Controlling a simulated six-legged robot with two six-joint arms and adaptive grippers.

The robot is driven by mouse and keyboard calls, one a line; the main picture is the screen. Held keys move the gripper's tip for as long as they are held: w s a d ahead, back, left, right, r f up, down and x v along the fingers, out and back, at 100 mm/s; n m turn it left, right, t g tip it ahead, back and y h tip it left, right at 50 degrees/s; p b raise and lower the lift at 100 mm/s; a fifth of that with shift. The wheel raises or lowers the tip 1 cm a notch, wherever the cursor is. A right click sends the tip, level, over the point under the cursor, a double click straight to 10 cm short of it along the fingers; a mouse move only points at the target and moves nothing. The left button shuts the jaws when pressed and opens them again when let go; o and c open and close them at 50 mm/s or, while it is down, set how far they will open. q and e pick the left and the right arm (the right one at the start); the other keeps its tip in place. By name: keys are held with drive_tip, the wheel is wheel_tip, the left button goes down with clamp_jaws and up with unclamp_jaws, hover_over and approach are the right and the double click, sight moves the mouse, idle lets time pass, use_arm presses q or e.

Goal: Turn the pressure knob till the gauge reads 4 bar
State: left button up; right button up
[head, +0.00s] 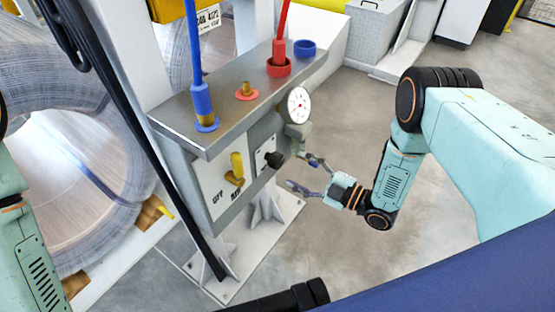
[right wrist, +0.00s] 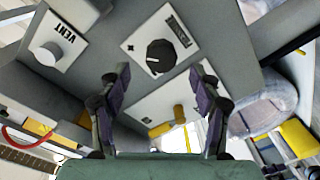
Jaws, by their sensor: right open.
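The black pressure knob (head: 274,159) sticks out of the front of the grey console. In the right wrist view the knob (right wrist: 160,56) is round and sits on a white plate with a plus sign and a label. The round white gauge (head: 298,105) stands above it at the console's corner; its reading is too small to make out. My right gripper (head: 296,170) is open and empty, to the right of the knob and apart from it. In the wrist view the knob shows between and beyond the fingertips (right wrist: 160,73). My left gripper is not in view.
A yellow valve handle (head: 235,168) is left of the knob on the panel. A white knob (right wrist: 48,53) marked VENT is nearby. Blue (head: 202,100) and red (head: 279,56) plugs stand on the console top (head: 190,110). A wrapped coil (head: 75,150) is at left.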

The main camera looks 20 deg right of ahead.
sight(281, 163)
drive_tip(key=b+x, duration=0.1)
drive_tip(key=x, duration=0.4)
drive_tip(key=shift+s+a, duration=0.1)
drive_tip(key=shift+a, duration=0.15)
drive_tip(key=shift+w+a+b, duration=0.2)
drive_tip(key=shift+w+b, duration=0.15)
drive_tip(key=shift+w, duration=0.2)
drive_tip(key=shift+a, duration=0.1)
drive_tip(key=c, duration=1.2)
